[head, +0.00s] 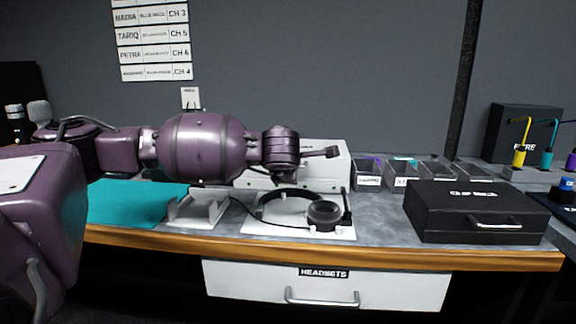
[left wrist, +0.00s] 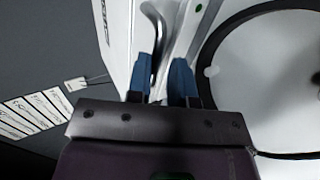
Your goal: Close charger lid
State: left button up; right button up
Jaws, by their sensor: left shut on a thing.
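The charger (head: 335,162), a long white box, stands at the back of the counter, partly hidden behind my left arm. My left gripper (head: 333,153) is in front of its upper right part. In the left wrist view the white charger (left wrist: 118,30) fills the upper middle. There the blue fingertips of my left gripper (left wrist: 162,80) are shut on the grey curved handle of the charger lid (left wrist: 155,42). The lid's exact angle is hard to tell. My right gripper is not in view.
A headset (head: 325,214) lies on a white mat (head: 255,229) in front of the charger. A white stand (head: 198,208) is left of it. Several small bins (head: 403,175) and a black case (head: 470,212) are to the right. A drawer (head: 325,285) is below.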

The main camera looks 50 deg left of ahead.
pick_arm(q)
jog(key=shift+o, duration=1.1)
jog(key=f, duration=0.2)
jog(key=shift+s+d+f, duration=0.2)
jog(key=shift+s+f, duration=0.05)
jog(key=shift+f, duration=0.1)
jog(key=shift+o, duration=0.9)
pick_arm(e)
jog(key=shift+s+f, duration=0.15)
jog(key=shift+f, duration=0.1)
pick_arm(q)
jog(key=shift+w+r, duration=0.1)
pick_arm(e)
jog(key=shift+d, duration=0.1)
pick_arm(q)
jog(key=shift+s+d+r+p, duration=0.15)
jog(key=shift+s+r+p, duration=0.05)
jog(key=shift+r+p, duration=0.1)
jog(key=p+v, duration=0.2)
jog(key=v, duration=0.8)
jog(key=shift+r, duration=0.5)
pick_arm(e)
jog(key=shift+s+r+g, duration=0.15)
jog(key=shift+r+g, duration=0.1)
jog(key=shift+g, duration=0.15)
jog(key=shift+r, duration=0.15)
